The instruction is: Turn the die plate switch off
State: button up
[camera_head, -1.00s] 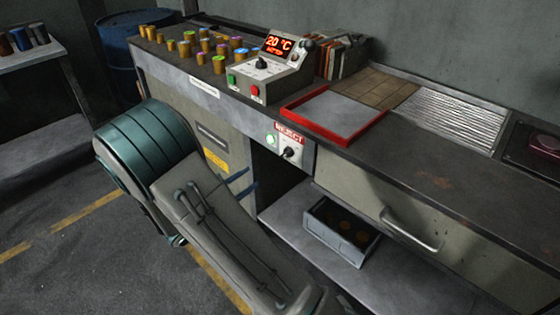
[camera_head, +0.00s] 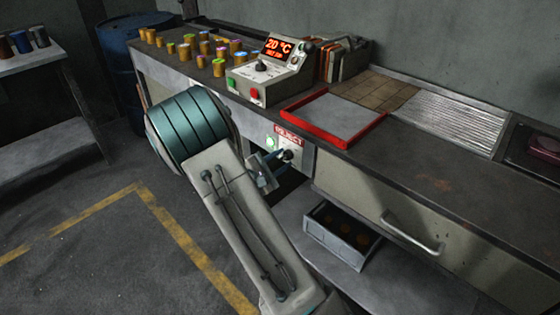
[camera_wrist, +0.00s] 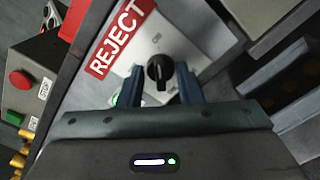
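A black rotary knob (camera_wrist: 158,70) sits on a pale panel (camera_wrist: 185,35) with a red REJECT label (camera_wrist: 118,38). No label naming a die plate switch is readable. My gripper (camera_wrist: 158,85) is open. Its two blue-grey fingers stand on either side of the knob in the wrist view; I cannot tell whether they touch it. In the head view, my gripper (camera_head: 270,170) is at the panel below the bench top, partly covering it. A green lamp (camera_head: 271,143) is lit beside the knob.
A control box (camera_head: 268,75) reading 20 °C, with a black knob and green and red buttons, stands on the bench. A red-rimmed tray (camera_head: 335,137) lies right of it. Below are an open shelf, a small bin (camera_head: 341,235) and a drawer handle (camera_head: 412,232).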

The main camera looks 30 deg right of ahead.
grip_shut()
jog(key=shift+n+p, duration=0.3)
jog(key=shift+p, duration=0.05)
jog(key=n+p, duration=0.2)
jog(key=shift+r+n+p, duration=0.25)
jog(key=shift+n+p, duration=0.1)
jog(key=shift+n, duration=0.05)
jog(key=n+p, duration=0.3)
jog(key=shift+w+n, duration=0.1)
jog(key=shift+n, duration=0.2)
jog(key=n+p, duration=0.5)
jog(key=shift+w+a, duration=0.1)
jog(key=shift+w, duration=0.05)
jog(key=n+p, duration=0.1)
jog(key=n, duration=0.1)
jog(key=n+p, duration=0.1)
jog(key=n, duration=0.1)
jog(key=n+p, duration=0.1)
jog(key=shift+w+f+n, duration=0.1)
jog(key=shift+f+n, duration=0.15)
jog(key=shift+n, duration=0.15)
